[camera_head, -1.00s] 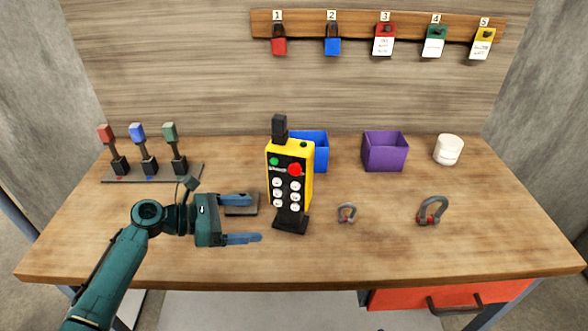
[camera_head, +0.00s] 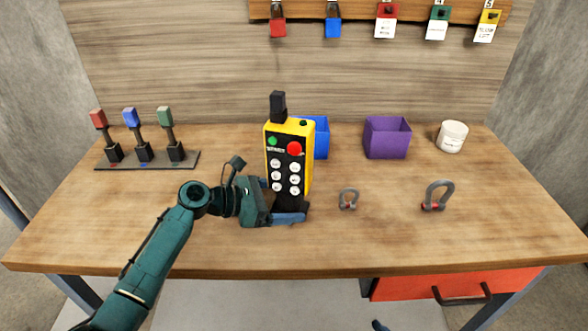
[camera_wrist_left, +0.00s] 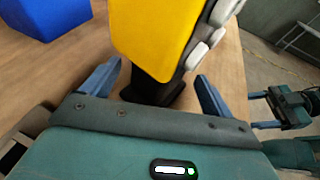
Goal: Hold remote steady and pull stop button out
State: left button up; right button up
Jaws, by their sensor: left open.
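The yellow and black remote (camera_head: 284,163) stands upright on a dark base in the middle of the table. Its red stop button (camera_head: 294,149) is at the upper right of its front face, beside a green button (camera_head: 272,141). My left gripper (camera_head: 280,202) is open at the remote's lower part, with one finger in front and the other partly hidden behind. In the left wrist view, the remote's yellow body (camera_wrist_left: 155,35) rises between the spread fingers (camera_wrist_left: 160,76), with gaps at both sides. My right gripper (camera_wrist_left: 265,109) shows small in the left wrist view, its fingers apart.
A blue bin (camera_head: 321,138) stands right behind the remote, and a purple bin (camera_head: 387,139) and white jar (camera_head: 452,136) stand farther right. Two shackles (camera_head: 348,199) (camera_head: 437,195) lie right of the remote. Levers (camera_head: 145,150) stand at the left. The front table strip is clear.

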pick_arm(q)
jog(key=shift+d, duration=0.15)
jog(key=c, duration=0.8)
jog(key=shift+c, duration=0.2)
